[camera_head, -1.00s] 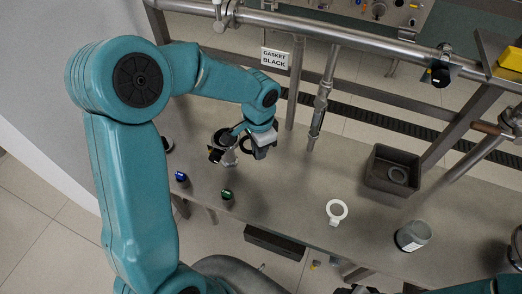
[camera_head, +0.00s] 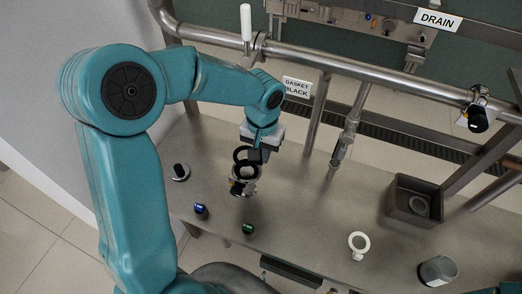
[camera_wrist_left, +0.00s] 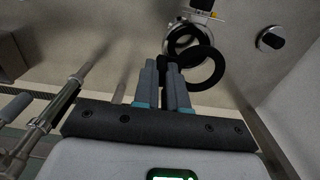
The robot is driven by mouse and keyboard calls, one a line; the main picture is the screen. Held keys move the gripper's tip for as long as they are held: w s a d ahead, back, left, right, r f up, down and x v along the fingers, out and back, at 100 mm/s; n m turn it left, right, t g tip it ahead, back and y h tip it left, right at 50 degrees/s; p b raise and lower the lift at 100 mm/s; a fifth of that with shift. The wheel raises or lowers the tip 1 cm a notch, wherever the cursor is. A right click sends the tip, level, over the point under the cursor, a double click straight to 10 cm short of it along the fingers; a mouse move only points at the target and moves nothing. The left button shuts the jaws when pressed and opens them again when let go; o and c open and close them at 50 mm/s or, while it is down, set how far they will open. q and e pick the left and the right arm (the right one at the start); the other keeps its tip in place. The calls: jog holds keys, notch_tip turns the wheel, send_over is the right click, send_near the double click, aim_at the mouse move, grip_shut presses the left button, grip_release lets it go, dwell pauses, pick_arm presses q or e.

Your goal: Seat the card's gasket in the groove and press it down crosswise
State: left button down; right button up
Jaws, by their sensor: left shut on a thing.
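The card (camera_head: 297,87) hangs on the rail and reads "GASKET BLACK". My left gripper (camera_head: 259,151) is shut on a black ring gasket (camera_head: 240,154), which also shows in the left wrist view (camera_wrist_left: 219,71). The left gripper's fingers (camera_wrist_left: 168,75) pinch the ring at its edge. The metal fitting (camera_head: 246,188) stands on the table, and its round opening also shows in the left wrist view (camera_wrist_left: 183,38). The ring partly overlaps the fitting's opening in both views; I cannot tell whether they touch. The groove is not clearly visible. My right gripper is not in view.
A dark box (camera_head: 396,205) holds a grey ring. A grey jar (camera_head: 437,271), a blue piece (camera_head: 201,211), a green piece (camera_head: 248,229) and a black knob (camera_head: 180,171) stand around. Pipes run along the back.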

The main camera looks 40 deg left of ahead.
pick_arm(q)
jog(key=shift+f, duration=0.1)
notch_tip(320, 180, down, 2)
jog(key=shift+d+b, duration=0.15)
jog(key=shift+b, duration=0.95)
jog(key=shift+f+b, duration=1.5)
jog(key=shift+f, duration=0.25)
jog(key=shift+f+b, duration=0.8)
jog(key=shift+f, duration=0.05)
jog(key=shift+f, duration=0.15)
jog(key=c, duration=1.1)
grip_release()
